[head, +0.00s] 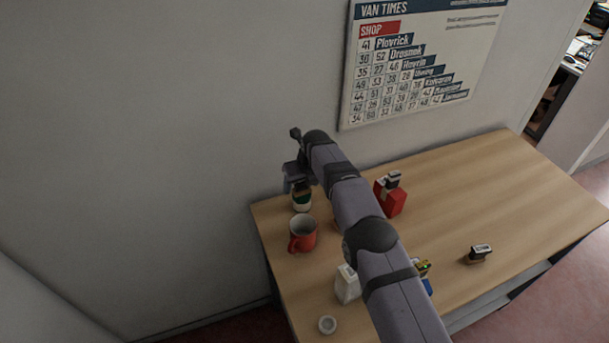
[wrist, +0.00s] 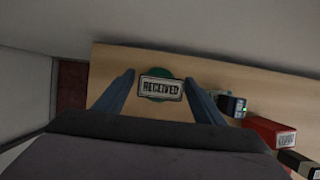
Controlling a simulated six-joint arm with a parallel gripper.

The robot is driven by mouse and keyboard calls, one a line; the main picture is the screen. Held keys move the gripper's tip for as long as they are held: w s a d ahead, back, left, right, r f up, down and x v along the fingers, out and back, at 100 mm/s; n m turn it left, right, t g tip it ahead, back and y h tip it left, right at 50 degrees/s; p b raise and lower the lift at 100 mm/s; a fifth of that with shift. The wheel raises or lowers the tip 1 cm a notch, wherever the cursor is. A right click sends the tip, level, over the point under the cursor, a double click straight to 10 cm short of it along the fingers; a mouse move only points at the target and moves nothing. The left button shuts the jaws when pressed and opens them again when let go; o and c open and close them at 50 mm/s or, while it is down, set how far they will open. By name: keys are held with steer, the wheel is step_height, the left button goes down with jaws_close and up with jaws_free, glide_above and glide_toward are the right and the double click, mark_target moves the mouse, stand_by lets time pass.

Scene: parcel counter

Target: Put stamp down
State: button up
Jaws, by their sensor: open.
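My gripper (wrist: 159,77) is open, one finger on each side of the stamp, with a small gap at the left. In the head view my gripper (head: 293,178) is at the table's far left corner, just above a green and white item (head: 302,198). My arm and gripper partly hide that spot.
The right side is mostly clear. A wall stands behind.

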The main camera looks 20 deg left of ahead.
steer(key=shift+r, duration=0.2)
steer(key=b+v, duration=0.5)
steer(key=v, duration=0.6)
steer(key=shift+d+r, duration=0.15)
steer(key=shift+r, duration=0.1)
steer(key=shift+s, duration=0.1)
